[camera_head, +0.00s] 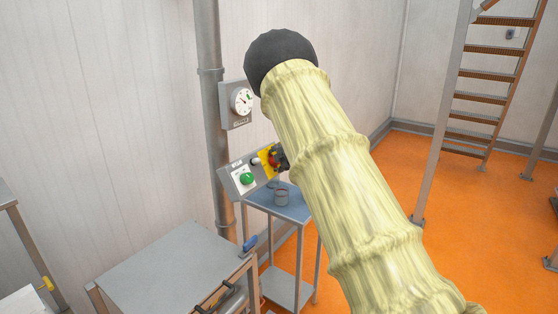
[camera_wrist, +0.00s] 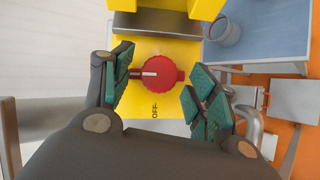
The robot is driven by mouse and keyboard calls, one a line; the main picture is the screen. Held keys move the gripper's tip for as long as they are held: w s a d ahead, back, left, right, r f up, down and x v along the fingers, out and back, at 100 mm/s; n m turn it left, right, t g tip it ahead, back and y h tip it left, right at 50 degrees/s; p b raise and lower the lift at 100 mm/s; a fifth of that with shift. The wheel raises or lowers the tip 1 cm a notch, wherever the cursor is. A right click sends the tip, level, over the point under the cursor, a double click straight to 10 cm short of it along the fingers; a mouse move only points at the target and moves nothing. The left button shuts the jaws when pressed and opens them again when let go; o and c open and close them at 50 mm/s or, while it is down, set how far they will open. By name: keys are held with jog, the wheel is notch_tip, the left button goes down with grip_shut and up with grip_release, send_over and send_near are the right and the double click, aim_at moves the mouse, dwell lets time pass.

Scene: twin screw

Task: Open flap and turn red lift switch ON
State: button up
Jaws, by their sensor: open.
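The red lift switch (camera_wrist: 158,75) is a round red knob on a yellow plate (camera_wrist: 135,104). Its white mark points left in the wrist view, and the word OFF is printed below it. The knob is uncovered. A yellow part (camera_wrist: 180,6), seemingly the flap, shows at the top edge beyond a grey strip. My gripper (camera_wrist: 163,88) is open, with one green-padded finger on each side of the knob and visible gaps between. In the head view the switch (camera_head: 273,160) is small and partly hidden by my gripper and arm.
The grey control box (camera_head: 228,180) also carries a green button (camera_head: 246,179). A gauge (camera_head: 240,102) hangs above it beside a vertical pipe (camera_head: 208,110). A blue-topped stand (camera_head: 295,210) with a grey cup (camera_head: 282,197) is close by. A grey table (camera_head: 165,270) stands in front.

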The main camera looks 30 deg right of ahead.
jog(key=v, duration=1.2)
jog(key=shift+w+f, duration=0.1)
jog(key=s+a+f+m+g+y+b, duration=0.1)
jog(key=s+a+f+m+g, duration=0.15)
jog(key=s+a+f, duration=0.75)
jog(key=s+a+f+m+g+b, duration=0.15)
jog(key=s+f+m, duration=0.25)
jog(key=f, duration=1.3)
jog(key=s+a+f+m+g+y+b, duration=0.1)
jog(key=s+a+f+m, duration=0.2)
jog(key=s+a+f, duration=0.7)
jog(key=s+a+f+m+g+b, duration=0.1)
jog(key=s+a+f, duration=0.3)
jog(key=s, duration=0.6)
jog(key=s+a+f+m+g+b, duration=0.1)
jog(key=s+a+f+m+g, duration=0.2)
jog(key=s+f, duration=0.5)
jog(key=s+a+f+m+g+b, duration=0.1)
jog(key=s+a+f, duration=0.4)
jog(key=s, duration=0.9)
jog(key=f+m+g, duration=0.1)
jog(key=m, duration=0.1)
jog(key=shift+a+m+g, duration=0.25)
jog(key=shift+m+g, duration=0.05)
jog(key=shift+m, duration=0.05)
